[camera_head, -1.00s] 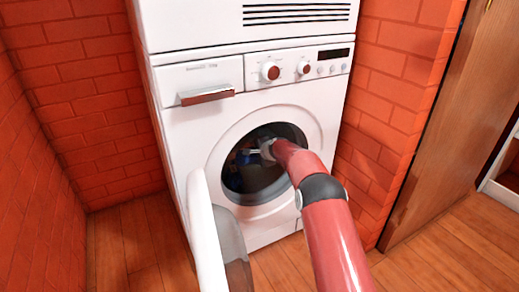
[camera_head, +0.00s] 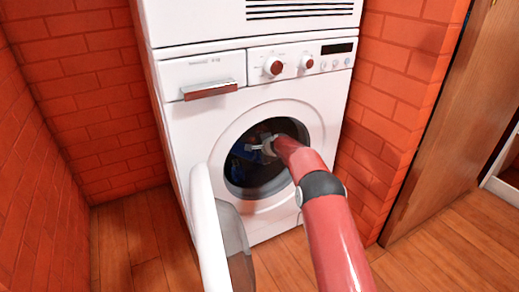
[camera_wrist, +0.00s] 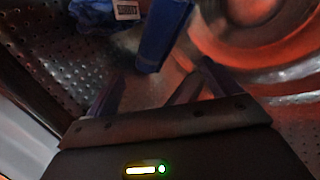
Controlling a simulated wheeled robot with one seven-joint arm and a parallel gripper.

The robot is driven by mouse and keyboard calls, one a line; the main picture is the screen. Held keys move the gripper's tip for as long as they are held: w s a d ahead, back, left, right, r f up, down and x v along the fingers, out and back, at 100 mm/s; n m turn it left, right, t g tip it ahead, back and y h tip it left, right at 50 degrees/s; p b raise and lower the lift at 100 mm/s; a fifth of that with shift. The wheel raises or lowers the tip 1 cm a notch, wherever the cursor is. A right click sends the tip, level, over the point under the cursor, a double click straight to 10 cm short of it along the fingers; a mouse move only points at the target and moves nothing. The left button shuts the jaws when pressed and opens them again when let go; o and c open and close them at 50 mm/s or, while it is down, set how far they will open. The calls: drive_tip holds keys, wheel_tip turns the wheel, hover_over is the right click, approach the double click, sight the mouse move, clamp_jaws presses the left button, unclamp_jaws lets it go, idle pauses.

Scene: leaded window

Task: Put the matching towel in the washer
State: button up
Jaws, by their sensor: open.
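The white washer (camera_head: 188,130) stands ahead in the head view, with its round door (camera_head: 209,235) swung open to the left. My gripper (camera_head: 264,147) is inside the drum opening, and my red arm hides the opening's right side. A blue cloth (camera_head: 240,150) shows in the dark drum, left of my gripper. In the wrist view my gripper (camera_wrist: 157,85) is open. A blue piece of cloth (camera_wrist: 160,38) is just beyond the fingers, apart from them. A blue bundle with a white printed label (camera_wrist: 126,10) lies at upper left. I cannot tell whether these are one towel or two.
The perforated metal drum wall (camera_wrist: 40,65) surrounds my gripper closely. Orange-red brick walls (camera_head: 90,100) stand left and right of the washer. A wooden door (camera_head: 440,120) is at the right. The wooden floor (camera_head: 130,250) in front is bare.

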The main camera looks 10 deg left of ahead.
drive_tip(key=v, duration=0.7)
drive_tip(key=shift+s+r+b, duration=0.2)
drive_tip(key=shift+r+b, duration=0.05)
drive_tip(key=shift+b, duration=0.1)
drive_tip(key=shift+d, duration=0.15)
